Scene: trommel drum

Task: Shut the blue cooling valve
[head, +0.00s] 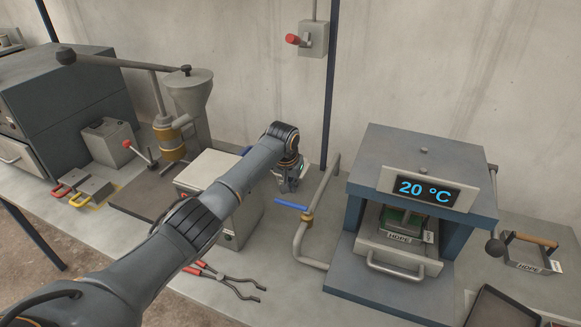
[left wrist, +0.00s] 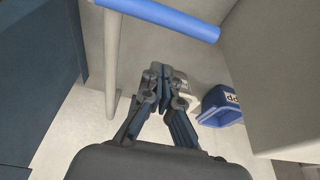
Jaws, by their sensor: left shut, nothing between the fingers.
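The blue valve lever (head: 291,204) sticks out to the left from a brass valve body (head: 307,219) on a bent beige pipe (head: 298,244). The lever lies across the pipe's run. My left gripper (head: 290,188) is shut and empty, just above and behind the lever's free end in the head view. In the left wrist view the shut fingertips (left wrist: 165,70) are apart from the blue lever (left wrist: 165,14), which crosses the top of the picture. The pipe (left wrist: 110,60) shows left of the fingers. My right gripper is not in view.
A blue-grey press (head: 420,175) reading 20 °C stands right of the pipe. A pale box (head: 205,175) stands left of it, partly behind my arm. Red-handled tongs (head: 230,282) lie in front. A blue bin (left wrist: 220,107) shows in the left wrist view.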

